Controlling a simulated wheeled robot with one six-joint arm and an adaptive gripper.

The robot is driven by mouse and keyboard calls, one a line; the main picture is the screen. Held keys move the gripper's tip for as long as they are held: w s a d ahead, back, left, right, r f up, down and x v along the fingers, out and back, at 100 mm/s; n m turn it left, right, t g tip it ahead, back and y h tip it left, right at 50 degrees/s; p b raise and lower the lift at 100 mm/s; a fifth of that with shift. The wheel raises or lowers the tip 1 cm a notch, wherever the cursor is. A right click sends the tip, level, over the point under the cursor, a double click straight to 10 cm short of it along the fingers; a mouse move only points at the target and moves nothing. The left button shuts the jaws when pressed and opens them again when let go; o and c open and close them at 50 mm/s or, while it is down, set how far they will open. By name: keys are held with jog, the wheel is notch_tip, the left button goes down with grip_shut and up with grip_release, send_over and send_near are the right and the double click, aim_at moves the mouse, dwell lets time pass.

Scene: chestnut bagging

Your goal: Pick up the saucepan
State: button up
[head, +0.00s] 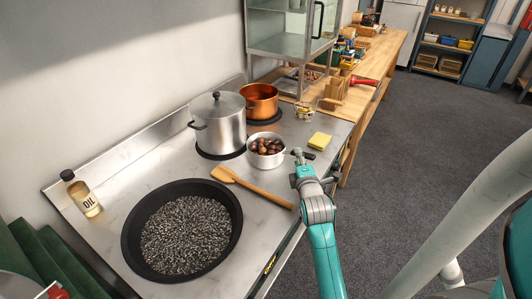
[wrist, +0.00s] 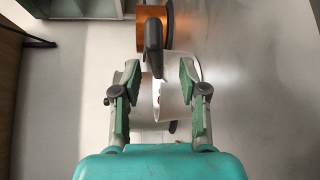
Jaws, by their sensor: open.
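The saucepan (head: 252,158) is a small pale metal pot filled with brown chestnuts, standing on the steel worktop. In the wrist view its pale bowl (wrist: 166,112) is partly hidden behind my right finger. A dark handle (wrist: 153,48) shows in front of it, in line with the gap between my fingers. My gripper (head: 303,162) is just right of the saucepan at the worktop's front edge. In the wrist view my gripper (wrist: 158,70) is open, a finger on each side of the gap. I cannot tell whether either finger touches the handle.
A lidded steel pot (head: 218,128) and a copper pot (head: 260,102) stand behind the saucepan. A wooden spatula (head: 262,192) lies in front, near a wide black pan (head: 128,238) of dark grit. A yellow sponge (head: 320,141) lies to the right. Floor right of the worktop is clear.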

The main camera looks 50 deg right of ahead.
jog(key=shift+r+x, duration=0.2)
jog(key=shift+x, duration=1.6)
jog(key=shift+w+a, duration=0.1)
grip_shut()
